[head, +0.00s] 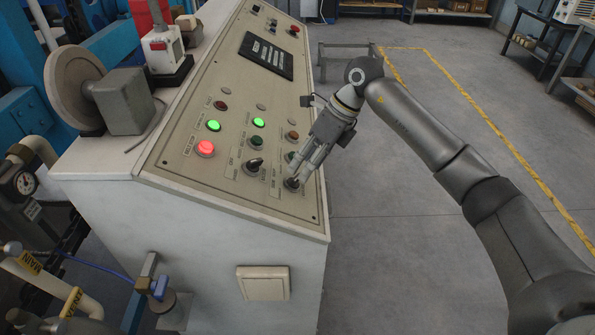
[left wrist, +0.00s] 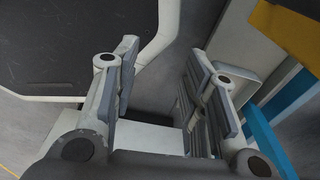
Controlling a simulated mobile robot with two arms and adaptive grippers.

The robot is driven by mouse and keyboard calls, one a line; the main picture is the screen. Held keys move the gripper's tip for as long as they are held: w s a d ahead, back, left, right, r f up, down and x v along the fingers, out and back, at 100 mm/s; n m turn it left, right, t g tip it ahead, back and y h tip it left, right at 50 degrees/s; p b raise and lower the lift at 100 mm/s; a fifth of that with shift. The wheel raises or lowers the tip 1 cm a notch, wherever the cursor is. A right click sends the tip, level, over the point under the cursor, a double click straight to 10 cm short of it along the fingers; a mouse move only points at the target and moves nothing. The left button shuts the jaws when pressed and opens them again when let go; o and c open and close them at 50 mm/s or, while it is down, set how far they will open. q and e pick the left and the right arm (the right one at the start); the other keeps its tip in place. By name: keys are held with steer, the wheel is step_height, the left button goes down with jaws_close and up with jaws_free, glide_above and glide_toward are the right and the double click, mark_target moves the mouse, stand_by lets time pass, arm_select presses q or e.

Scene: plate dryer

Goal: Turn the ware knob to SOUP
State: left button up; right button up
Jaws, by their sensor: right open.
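The sloped beige control panel (head: 215,130) has two black selector knobs near its lower edge. One knob (head: 254,165) stands clear in the lower middle. The other knob (head: 291,183) is at the lower right, by my right gripper's fingertips. The labels are too small to read, so I cannot tell which is the ware knob or where it points. My right gripper (head: 301,172) is open, its fingers reaching down around or just over the lower right knob; contact cannot be told. My left gripper (left wrist: 162,95) is open and empty in the left wrist view.
A lit red button (head: 205,148), green lamps (head: 258,122) and other buttons lie close around the knobs. A red-and-white device (head: 162,48) and a round wheel (head: 75,88) stand left of the panel. The floor (head: 400,240) right of the console is clear.

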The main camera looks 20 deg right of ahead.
mark_target(297, 176)
steer(key=x, duration=0.3)
steer(key=shift+a+f, duration=0.2)
steer(key=shift+a, duration=0.1)
arm_select(q)
steer(key=shift+a+r+p, duration=0.15)
steer(key=shift+a+r, duration=0.05)
steer(key=shift+a, duration=0.4)
steer(key=shift+a+r+p, duration=0.15)
steer(key=shift+a, duration=0.4)
arm_select(e)
steer(key=shift+a+f, duration=0.1)
steer(key=shift+f, duration=0.25)
steer(key=shift+c, duration=0.5)
steer(key=c, duration=0.9)
arm_select(q)
steer(key=shift+s+d, duration=0.1)
steer(key=shift+d, duration=0.4)
arm_select(e)
steer(key=shift+w, duration=0.1)
